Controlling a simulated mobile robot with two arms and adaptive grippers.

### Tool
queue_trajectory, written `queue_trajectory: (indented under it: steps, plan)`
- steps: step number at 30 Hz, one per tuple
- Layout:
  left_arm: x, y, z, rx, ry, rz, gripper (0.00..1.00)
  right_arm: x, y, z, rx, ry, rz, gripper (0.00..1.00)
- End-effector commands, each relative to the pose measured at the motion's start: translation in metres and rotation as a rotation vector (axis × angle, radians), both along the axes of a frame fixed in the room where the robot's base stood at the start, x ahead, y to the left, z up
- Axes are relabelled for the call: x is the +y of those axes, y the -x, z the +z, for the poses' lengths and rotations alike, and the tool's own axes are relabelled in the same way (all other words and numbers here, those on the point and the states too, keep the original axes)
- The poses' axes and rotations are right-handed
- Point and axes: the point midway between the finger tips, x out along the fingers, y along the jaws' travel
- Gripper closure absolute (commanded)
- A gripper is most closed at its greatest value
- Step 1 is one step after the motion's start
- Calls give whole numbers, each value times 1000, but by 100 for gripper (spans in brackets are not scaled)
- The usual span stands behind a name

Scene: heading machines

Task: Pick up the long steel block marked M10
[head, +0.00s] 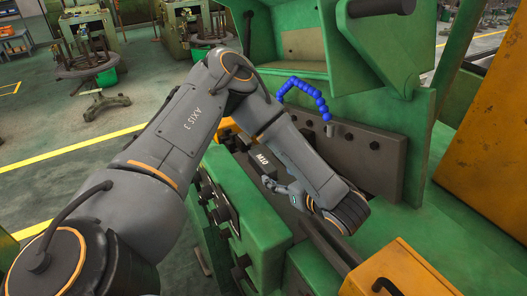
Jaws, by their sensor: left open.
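The long dark steel block marked M10 (262,162) lies in the bed of the green heading machine, with its white M10 lettering facing up. My left arm passes over the bed and hides part of the block and its far extent. My left gripper (293,193) is low over the bed, beside the visible part of the block and to the lower right of the lettering. It is open, and one finger shows against the green and dark metal. I cannot tell whether it touches the block. My right gripper is not in view.
A blue segmented coolant hose (303,87) hangs above the bed in front of a dark bolted plate (367,150). Green machine walls rise behind and at right. A yellow box (400,272) stands at the lower right. Open floor (60,140) lies at left.

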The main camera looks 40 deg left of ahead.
Motion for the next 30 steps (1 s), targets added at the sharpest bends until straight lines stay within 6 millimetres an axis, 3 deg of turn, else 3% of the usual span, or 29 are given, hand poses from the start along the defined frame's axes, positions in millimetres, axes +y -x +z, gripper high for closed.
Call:
queue_trajectory:
  steps: [3,11,17,24,30]
  plan:
    - [19,-4,-9,2,4,5,42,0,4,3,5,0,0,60]
    - [36,-9,-14,1,1,2,42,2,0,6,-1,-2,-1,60]
    - [63,-13,-23,4,-1,7,42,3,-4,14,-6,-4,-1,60]
    - [77,-20,-31,2,1,1,42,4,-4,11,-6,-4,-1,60]
    - [78,-21,-30,-1,-1,-2,42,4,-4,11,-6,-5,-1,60]
